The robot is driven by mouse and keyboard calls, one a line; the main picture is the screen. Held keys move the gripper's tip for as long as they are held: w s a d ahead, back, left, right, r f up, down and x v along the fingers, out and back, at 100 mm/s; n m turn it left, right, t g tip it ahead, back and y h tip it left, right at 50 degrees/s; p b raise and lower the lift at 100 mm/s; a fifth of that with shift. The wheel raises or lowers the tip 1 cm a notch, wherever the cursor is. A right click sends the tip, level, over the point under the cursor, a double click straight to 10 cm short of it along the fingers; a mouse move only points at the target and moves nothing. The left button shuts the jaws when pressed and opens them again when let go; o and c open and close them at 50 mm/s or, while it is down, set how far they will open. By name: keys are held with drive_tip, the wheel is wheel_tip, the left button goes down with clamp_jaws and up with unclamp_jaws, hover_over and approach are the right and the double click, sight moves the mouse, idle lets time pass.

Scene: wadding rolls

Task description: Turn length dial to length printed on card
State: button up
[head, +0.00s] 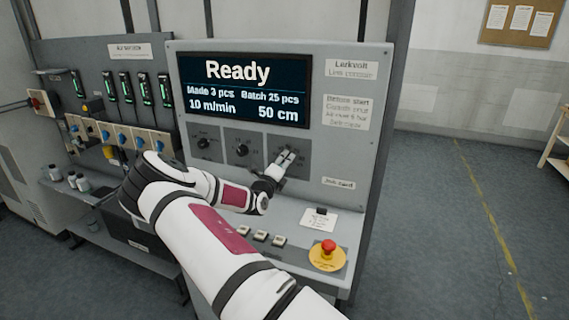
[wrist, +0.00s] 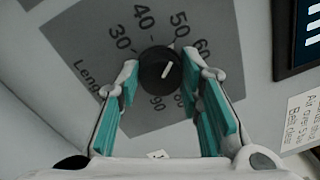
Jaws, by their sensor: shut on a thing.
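The length dial (wrist: 158,70) is a round black knob with a white pointer line, on a grey scale plate (wrist: 85,40) marked 30, 40, 50, 60 and up. Its pointer tilts to the upper right, toward the 50 to 60 side. My gripper (wrist: 160,72) is shut on the dial, one teal-padded finger on each side. In the head view my gripper (head: 285,160) covers most of the dial. The display (head: 245,90) reads "Ready" and "50 cm". A white card (head: 319,220) lies under a black clip below the "Job card" label (head: 338,183); its print is too small to read.
Two other dials (head: 205,143) (head: 242,150) sit left of my gripper. Several push buttons (head: 260,237) and a red emergency stop (head: 328,248) are on the sloped ledge below. A cabinet with blue-knobbed units (head: 122,138) stands at left. The floor at right is open.

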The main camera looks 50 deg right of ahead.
drive_tip(key=o, duration=1.2)
drive_tip(key=shift+c, duration=0.2)
drive_tip(key=v, duration=1.2)
